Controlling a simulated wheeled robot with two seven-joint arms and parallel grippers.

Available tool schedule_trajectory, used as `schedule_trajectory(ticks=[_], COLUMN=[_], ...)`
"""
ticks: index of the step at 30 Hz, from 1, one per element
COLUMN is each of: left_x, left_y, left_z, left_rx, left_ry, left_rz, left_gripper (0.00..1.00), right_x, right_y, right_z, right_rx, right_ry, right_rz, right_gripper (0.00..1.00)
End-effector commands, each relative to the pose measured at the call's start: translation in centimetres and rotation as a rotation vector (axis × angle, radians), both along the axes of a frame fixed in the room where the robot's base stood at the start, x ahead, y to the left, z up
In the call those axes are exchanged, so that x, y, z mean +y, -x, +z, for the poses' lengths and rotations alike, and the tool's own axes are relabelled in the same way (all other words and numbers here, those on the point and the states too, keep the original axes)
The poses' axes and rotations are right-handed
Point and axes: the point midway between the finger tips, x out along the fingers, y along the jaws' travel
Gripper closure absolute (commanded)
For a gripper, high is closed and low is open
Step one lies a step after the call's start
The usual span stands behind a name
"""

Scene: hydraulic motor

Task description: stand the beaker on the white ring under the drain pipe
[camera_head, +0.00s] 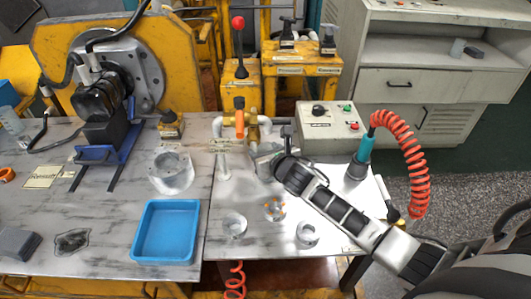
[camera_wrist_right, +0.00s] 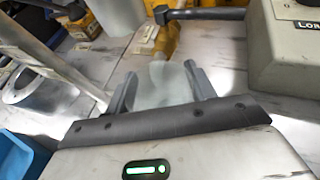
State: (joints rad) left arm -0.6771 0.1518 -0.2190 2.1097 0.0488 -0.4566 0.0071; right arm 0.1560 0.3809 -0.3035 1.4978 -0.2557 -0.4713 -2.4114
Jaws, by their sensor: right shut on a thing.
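My right gripper (camera_head: 264,160) is over the right-hand bench, just right of the white drain pipe (camera_head: 223,160). In the right wrist view the gripper (camera_wrist_right: 161,88) is shut on the pale, translucent beaker (camera_wrist_right: 163,82), which sits between its two fingers. In the head view the beaker is small and partly hidden by the gripper, and I cannot tell whether its base touches the bench. The pipe comes down from a yellow valve (camera_head: 251,123) with an orange handle. I cannot clearly make out the white ring below the pipe. My left gripper is not in view.
A grey control box (camera_head: 331,127) stands close behind and right of the gripper. A teal tool (camera_head: 360,161) with a red coiled hose is at the right. A metal cylinder (camera_head: 171,178) and a blue tray (camera_head: 168,230) are left. Small round parts (camera_head: 234,224) lie in front.

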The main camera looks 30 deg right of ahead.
Motion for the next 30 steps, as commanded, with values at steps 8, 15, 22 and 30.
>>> schedule_trajectory(ticks=[8, 15, 22, 30], left_x=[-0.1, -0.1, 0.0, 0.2], left_y=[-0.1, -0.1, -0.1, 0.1], left_z=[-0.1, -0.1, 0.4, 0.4], left_rx=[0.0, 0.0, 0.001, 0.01], left_ry=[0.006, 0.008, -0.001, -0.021], left_rz=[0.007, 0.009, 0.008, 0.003], left_gripper=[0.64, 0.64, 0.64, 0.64], right_x=[0.0, 0.0, 0.1, 0.4], right_y=[0.0, 0.0, 2.1, 7.5], right_z=[-0.3, -0.2, 0.9, 3.1], right_rx=[0.0, 0.0, 0.001, 0.002], right_ry=[0.0, 0.0, 0.002, 0.002], right_rz=[0.0, 0.0, 0.002, 0.002], right_gripper=[0.23, 0.23, 0.23, 0.23])
